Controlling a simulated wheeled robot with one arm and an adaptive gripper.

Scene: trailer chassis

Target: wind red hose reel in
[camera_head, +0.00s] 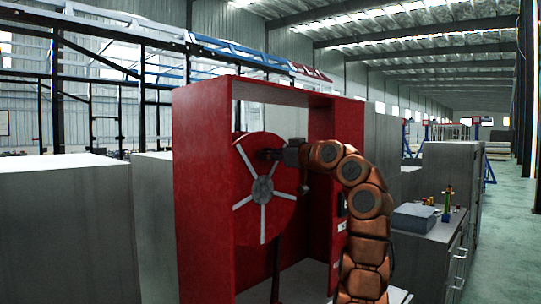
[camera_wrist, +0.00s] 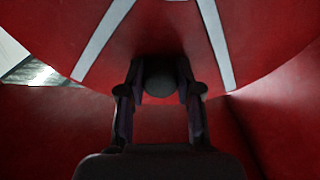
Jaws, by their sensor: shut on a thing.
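The red hose reel (camera_head: 253,215) is a round red disc with light grey spokes and a grey hub (camera_head: 263,190). It is inside an open-fronted red cabinet (camera_head: 204,180). My gripper (camera_head: 270,154) reaches in from the right, at the upper part of the disc. In the wrist view, the reel's face (camera_wrist: 155,28) with two pale spokes fills the top. A dark round handle (camera_wrist: 159,77) stands out from the reel between the fingers of my gripper (camera_wrist: 160,88), which are shut on it. The hose itself cannot be made out.
Grey cabinets (camera_head: 60,225) stand at the left. A grey workbench (camera_head: 432,262) at the right carries a grey box (camera_head: 413,217) and small coloured items. My arm crosses the cabinet's right side. Open floor (camera_head: 512,230) lies at the far right.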

